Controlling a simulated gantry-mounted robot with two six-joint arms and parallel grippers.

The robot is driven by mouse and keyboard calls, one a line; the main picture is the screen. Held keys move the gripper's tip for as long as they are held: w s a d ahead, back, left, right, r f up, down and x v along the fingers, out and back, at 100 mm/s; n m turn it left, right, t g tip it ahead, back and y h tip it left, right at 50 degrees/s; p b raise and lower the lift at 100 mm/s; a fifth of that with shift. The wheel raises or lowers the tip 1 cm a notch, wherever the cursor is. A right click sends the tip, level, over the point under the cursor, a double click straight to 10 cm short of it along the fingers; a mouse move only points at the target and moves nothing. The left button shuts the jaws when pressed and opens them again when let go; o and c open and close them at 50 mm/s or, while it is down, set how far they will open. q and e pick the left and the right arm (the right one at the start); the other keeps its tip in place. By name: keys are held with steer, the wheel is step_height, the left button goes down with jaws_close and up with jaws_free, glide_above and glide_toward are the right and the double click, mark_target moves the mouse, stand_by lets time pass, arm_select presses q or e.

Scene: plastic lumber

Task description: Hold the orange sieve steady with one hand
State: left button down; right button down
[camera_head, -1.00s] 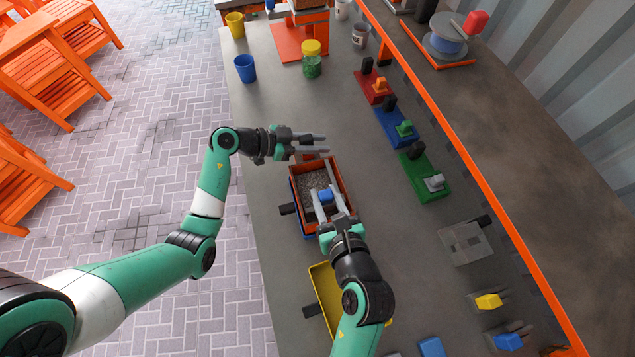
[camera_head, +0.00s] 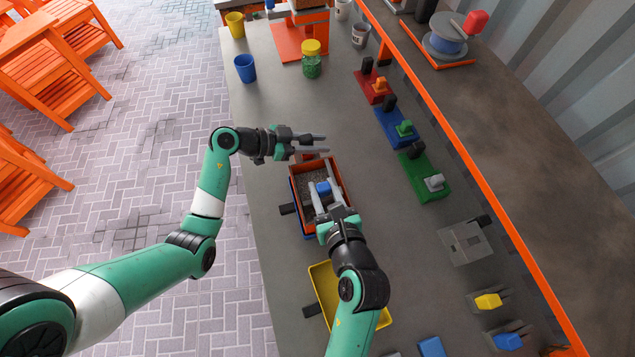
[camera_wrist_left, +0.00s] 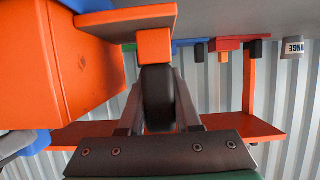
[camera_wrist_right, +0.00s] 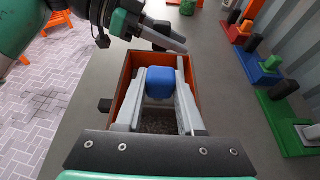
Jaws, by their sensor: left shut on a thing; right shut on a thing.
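The orange sieve (camera_head: 345,178) sits over a blue container on the grey table and holds grey granules. Its orange wall also shows in the right wrist view (camera_wrist_right: 124,88). My left gripper (camera_head: 318,145) is at the sieve's far end. In the left wrist view its fingers (camera_wrist_left: 158,100) are shut on the black handle (camera_wrist_left: 157,98), below an orange bracket (camera_wrist_left: 154,46). My right gripper (camera_head: 320,195) is over the sieve, shut on a blue block (camera_wrist_right: 160,82). The fingers hide part of the granules, and the block's lower side is hidden.
A yellow tray (camera_head: 318,275) stands nearer on the table. Red (camera_head: 374,87), blue (camera_head: 394,126) and green (camera_head: 424,178) holders line the right side. Blue (camera_head: 245,68) and yellow (camera_head: 235,25) cups stand at the far left.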

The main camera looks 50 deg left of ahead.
steer(key=shift+w+a+f, duration=0.1)
steer(key=shift+w+a, duration=0.3)
steer(key=shift+a, duration=0.45)
steer(key=shift+w+a, duration=0.35)
steer(key=shift+a, duration=0.5)
steer(key=shift+s+d, duration=0.4)
steer(key=shift+d, duration=0.55)
steer(key=shift+s+d, duration=0.45)
steer(key=shift+d, duration=0.5)
steer(key=shift+s+d, duration=0.4)
steer(key=shift+d, duration=0.55)
steer(key=shift+a, duration=0.1)
steer(key=shift+w+a, duration=0.4)
steer(key=shift+a, duration=0.5)
steer(key=shift+w+a, duration=0.45)
steer(key=shift+a, duration=0.5)
steer(key=shift+w+a, duration=0.4)
steer(key=shift+a, duration=0.5)
steer(key=shift+c, duration=2.2)
jaws_free()
